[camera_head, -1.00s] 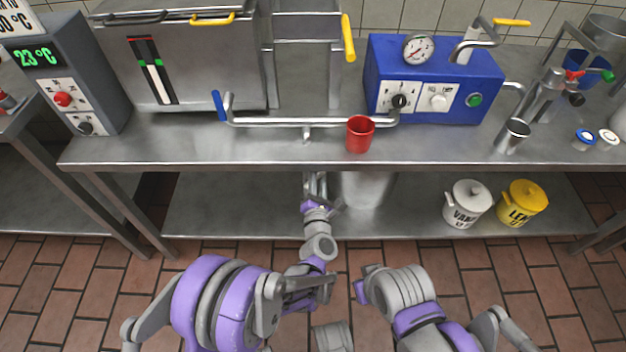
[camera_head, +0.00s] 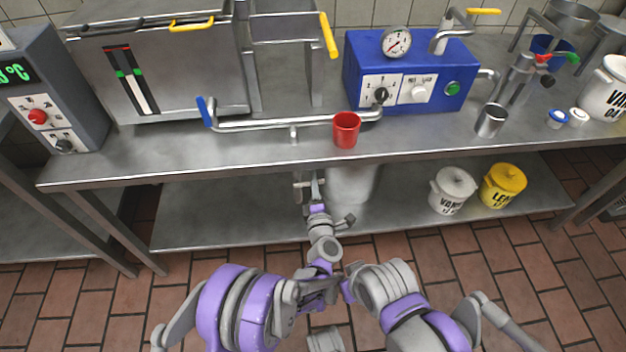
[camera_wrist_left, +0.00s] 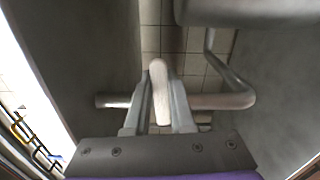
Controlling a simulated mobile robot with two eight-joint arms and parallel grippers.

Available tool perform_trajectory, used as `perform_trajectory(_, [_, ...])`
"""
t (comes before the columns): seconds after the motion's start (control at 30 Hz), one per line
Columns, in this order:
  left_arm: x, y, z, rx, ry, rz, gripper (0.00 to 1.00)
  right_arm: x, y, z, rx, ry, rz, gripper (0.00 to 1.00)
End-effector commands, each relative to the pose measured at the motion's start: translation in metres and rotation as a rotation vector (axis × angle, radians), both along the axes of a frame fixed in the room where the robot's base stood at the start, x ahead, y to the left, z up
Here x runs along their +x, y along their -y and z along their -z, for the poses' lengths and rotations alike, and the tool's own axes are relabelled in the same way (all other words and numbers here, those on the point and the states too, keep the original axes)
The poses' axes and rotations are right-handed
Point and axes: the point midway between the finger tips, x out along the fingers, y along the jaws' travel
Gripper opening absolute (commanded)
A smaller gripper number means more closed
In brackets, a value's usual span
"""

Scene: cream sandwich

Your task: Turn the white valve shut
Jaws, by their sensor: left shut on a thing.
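The white valve (camera_wrist_left: 160,88) shows in the left wrist view as a pale lever pointing toward the camera, in front of a horizontal pipe (camera_wrist_left: 222,101). My left gripper (camera_wrist_left: 160,105) is shut on this lever, one finger on each side of it. In the head view my left gripper (camera_head: 309,187) reaches in just below the counter's front edge. The valve cannot be made out there. My right arm is folded at the lower right of the head view, and its gripper cannot be seen.
The steel counter (camera_head: 225,165) lies above my left gripper. A red cup (camera_head: 346,130) stands near its front edge, by a pipe with a blue handle (camera_head: 204,111). A blue machine (camera_head: 410,72) stands behind. White (camera_head: 453,190) and yellow (camera_head: 503,186) pots stand on the lower shelf.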

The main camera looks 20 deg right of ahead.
Motion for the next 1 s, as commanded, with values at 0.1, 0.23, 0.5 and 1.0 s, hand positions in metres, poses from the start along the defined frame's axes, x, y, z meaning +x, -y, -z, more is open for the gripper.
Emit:
perform_trajectory(0.1, [-0.0002, -0.0001, 0.0033, 0.05, 0.013, 0.0, 0.0, 0.0001, 0.0, 0.0005, 0.0, 0.0, 0.0, 0.0])
perform_trajectory(0.23, [-0.0001, -0.0001, 0.005, 0.086, 0.025, 0.0, 0.0, 0.0002, 0.0, 0.0007, 0.0, 0.0, 0.0, 0.0])
perform_trajectory(0.5, [-0.0001, -0.0002, 0.0062, 0.117, 0.034, 0.0, 0.0, 0.0001, 0.0, 0.0008, 0.0, 0.0, 0.0, 0.0])
perform_trajectory(1.0, [0.0, 0.0, 0.0062, 0.117, 0.034, 0.0, 0.53, 0.0001, 0.0, 0.0008, 0.0, 0.0, 0.0, 0.0])
